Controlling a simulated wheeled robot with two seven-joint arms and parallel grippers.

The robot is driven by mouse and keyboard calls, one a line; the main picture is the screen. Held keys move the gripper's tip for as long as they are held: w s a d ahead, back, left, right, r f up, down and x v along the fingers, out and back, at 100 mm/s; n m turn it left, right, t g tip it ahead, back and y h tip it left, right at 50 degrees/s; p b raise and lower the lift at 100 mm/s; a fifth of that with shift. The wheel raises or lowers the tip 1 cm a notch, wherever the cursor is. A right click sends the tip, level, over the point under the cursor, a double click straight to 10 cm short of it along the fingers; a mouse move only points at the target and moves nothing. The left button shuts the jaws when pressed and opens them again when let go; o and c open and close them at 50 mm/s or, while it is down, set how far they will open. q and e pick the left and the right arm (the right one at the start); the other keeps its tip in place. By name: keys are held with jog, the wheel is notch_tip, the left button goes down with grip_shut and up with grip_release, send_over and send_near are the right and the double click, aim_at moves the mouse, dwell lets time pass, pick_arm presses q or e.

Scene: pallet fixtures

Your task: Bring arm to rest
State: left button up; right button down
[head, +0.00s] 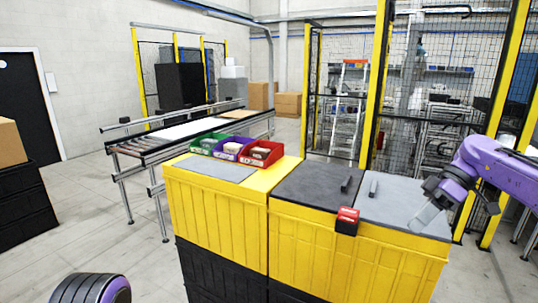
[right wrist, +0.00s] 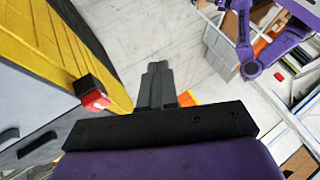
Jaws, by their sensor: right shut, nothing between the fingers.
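My right arm comes in from the right in the head view. Its gripper (head: 424,220) hangs over the right end of the yellow crates, in front of the grey mat. In the right wrist view the two grey fingers (right wrist: 158,72) are together with nothing between them, and floor shows beyond their tips. My left gripper is out of view. Only a dark ribbed part of my own body with a purple edge shows at the bottom left.
Green, purple and red bins (head: 261,154) stand on the left crate. A roller conveyor (head: 145,147) is behind.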

jog(key=w+a+f+m+t, duration=0.7)
jog(key=w+a+f+m, duration=0.3)
jog(key=w+m, duration=0.15)
jog(key=s+a+f+m+t+h+b, duration=0.1)
jog(key=s+f+m+h, duration=0.15)
jog(key=f, duration=0.75)
jog(key=s+a+f+m+t+h+b, duration=0.1)
jog(key=f+m, duration=0.3)
jog(key=f, duration=0.6)
jog(key=s+d+f+m+h+b, duration=0.35)
jog(key=s+f+h, duration=0.25)
jog(key=s+f, duration=1)
pick_arm(q)
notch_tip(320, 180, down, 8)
jog(key=b, duration=0.2)
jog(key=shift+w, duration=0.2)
pick_arm(e)
jog(key=s+d+f+n+g, duration=0.1)
jog(key=s+f, duration=0.1)
jog(key=s, duration=0.6)
jog(key=s+d+f+g+h, duration=0.1)
jog(key=s+d+f, duration=0.1)
jog(key=s, duration=0.7)
jog(key=s+d+f+n+g, duration=0.1)
jog(key=s+d+f+g, duration=0.1)
jog(key=s, duration=0.7)
jog(key=shift+f+n+h, duration=0.35)
jog(key=shift+f, duration=0.25)
